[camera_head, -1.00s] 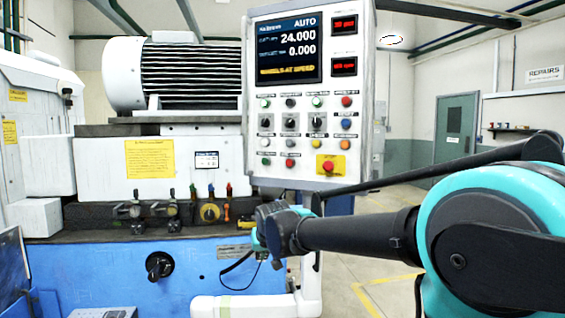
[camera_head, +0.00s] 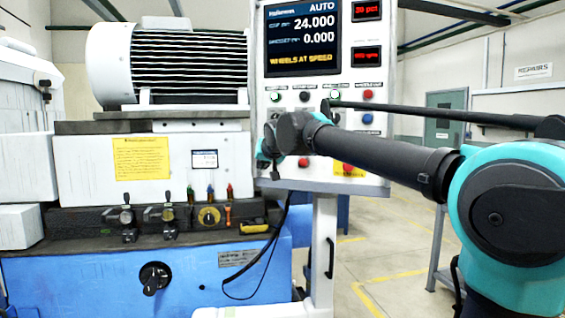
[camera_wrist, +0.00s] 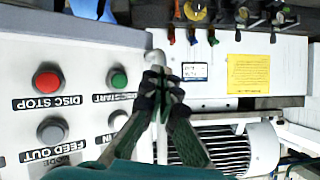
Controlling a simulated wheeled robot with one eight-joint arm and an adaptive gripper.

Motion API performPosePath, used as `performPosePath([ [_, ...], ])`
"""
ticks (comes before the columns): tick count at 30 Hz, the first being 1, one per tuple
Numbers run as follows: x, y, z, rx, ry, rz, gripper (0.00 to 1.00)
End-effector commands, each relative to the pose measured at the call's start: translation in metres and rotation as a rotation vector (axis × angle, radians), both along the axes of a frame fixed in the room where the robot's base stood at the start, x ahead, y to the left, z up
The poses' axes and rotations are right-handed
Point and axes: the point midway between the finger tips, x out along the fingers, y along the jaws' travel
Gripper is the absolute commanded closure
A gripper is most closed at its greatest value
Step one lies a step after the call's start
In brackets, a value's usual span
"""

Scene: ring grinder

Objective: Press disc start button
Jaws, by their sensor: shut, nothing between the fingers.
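The green disc start button (camera_wrist: 117,78) shows in the wrist view on the pale control panel, its label seen upside down. The red disc stop button (camera_wrist: 48,79) is to its left. My gripper (camera_wrist: 160,80) is shut and empty, its tips just right of the green button in that view, by the panel's edge. I cannot tell how far the tips are from the panel face. In the head view my gripper (camera_head: 270,155) is in front of the panel's lower left corner, hiding the disc start button; the disc stop button (camera_head: 303,162) shows beside it.
The control panel (camera_head: 375,140) has several other buttons and a yellow-backed red emergency stop (camera_head: 347,170). Its screen (camera_head: 302,40) reads "WHEELS AT SPEED". The grinder (camera_head: 110,180) with levers and knobs stands left. Open floor lies right.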

Motion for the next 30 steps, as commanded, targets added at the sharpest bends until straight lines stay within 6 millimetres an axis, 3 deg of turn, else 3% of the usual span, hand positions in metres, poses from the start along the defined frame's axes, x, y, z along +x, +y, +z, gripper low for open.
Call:
performPosePath([
  [14, 0.009, -0.003, 0.0, -0.001, 0.0, -0.002, 1.0],
  [30, 0.071, -0.022, 0.0, -0.001, -0.001, -0.002, 1.0],
])
